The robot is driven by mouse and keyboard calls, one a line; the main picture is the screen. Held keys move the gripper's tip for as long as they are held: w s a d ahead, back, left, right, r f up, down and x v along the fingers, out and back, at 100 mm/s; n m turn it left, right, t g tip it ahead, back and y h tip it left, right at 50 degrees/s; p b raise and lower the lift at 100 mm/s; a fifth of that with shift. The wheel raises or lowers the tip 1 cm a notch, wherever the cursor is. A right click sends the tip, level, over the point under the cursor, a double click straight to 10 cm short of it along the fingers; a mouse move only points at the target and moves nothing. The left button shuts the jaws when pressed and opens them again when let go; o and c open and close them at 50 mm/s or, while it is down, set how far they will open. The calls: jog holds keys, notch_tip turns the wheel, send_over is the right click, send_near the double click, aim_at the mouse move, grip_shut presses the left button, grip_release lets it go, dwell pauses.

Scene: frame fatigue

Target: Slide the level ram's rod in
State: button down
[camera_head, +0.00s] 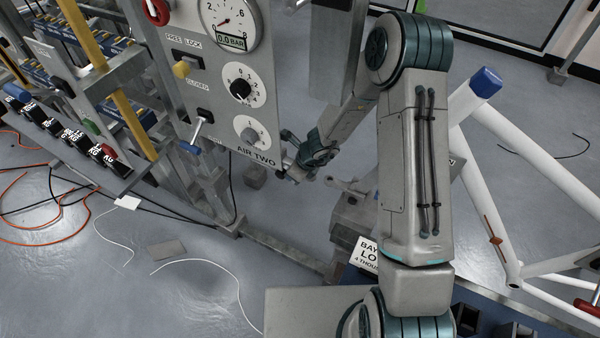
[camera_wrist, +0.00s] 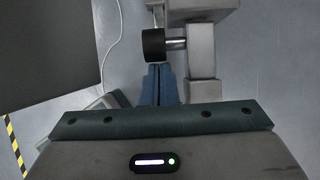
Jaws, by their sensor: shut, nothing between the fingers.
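In the wrist view, the level ram's rod (camera_wrist: 176,43) is a short shiny bar. It runs level between a black round end piece (camera_wrist: 153,45) on the left and a grey metal block (camera_wrist: 201,40) on the right. My gripper (camera_wrist: 158,68) has its blue fingers together and empty. Their tips show just below the black end piece in the picture; I cannot tell whether they touch it. In the head view my arm reaches down beside the gauge panel, and the rod cannot be made out there.
The control panel (camera_head: 225,75) with gauge, knobs and levers stands left of my arm. A white tube frame (camera_head: 500,190) stands at the right. A rack with yellow posts (camera_head: 105,75) is at the far left. Cables (camera_head: 205,262) lie on the open floor.

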jog(key=shift+a+r, duration=0.15)
jog(key=shift+a, duration=0.15)
jog(key=p+v, duration=0.6)
jog(key=v, duration=0.4)
jog(key=shift+d+p, duration=0.25)
jog(key=shift+p, duration=0.1)
